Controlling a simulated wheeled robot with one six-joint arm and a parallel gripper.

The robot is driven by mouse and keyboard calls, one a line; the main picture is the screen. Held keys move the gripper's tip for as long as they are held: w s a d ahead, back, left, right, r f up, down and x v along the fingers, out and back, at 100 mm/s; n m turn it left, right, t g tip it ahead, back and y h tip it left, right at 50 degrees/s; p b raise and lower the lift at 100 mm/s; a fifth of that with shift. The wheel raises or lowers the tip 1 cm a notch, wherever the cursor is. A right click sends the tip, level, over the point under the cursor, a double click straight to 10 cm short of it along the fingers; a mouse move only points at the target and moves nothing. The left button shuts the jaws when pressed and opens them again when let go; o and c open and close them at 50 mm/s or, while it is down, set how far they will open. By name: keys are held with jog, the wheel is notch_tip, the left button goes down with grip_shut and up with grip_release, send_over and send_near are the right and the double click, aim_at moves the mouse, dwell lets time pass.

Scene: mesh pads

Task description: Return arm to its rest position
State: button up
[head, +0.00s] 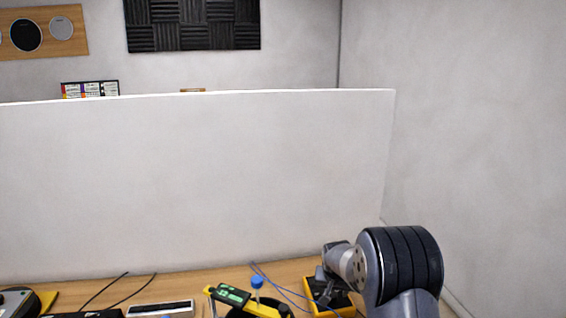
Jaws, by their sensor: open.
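My arm rises at the lower right of the head view, in front of the right end of the workbench. My gripper (325,290) hangs at its left side, small and dark, pointing down over a yellow-and-black device (345,309). Its jaws look apart, with nothing seen between them. I cannot tell whether the gripper touches the device. The arm's lower links run out of the bottom of the picture.
The wooden bench (205,279) holds a yellow meter with a green screen (232,296), a blue-capped item (257,283), blue leads (285,291) and black cables (105,290). A tall white panel (190,185) stands behind; a wall (460,150) is at right.

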jog(key=shift+v, duration=1.75)
jog(key=shift+f+b, duration=0.1)
jog(key=shift+b, duration=0.2)
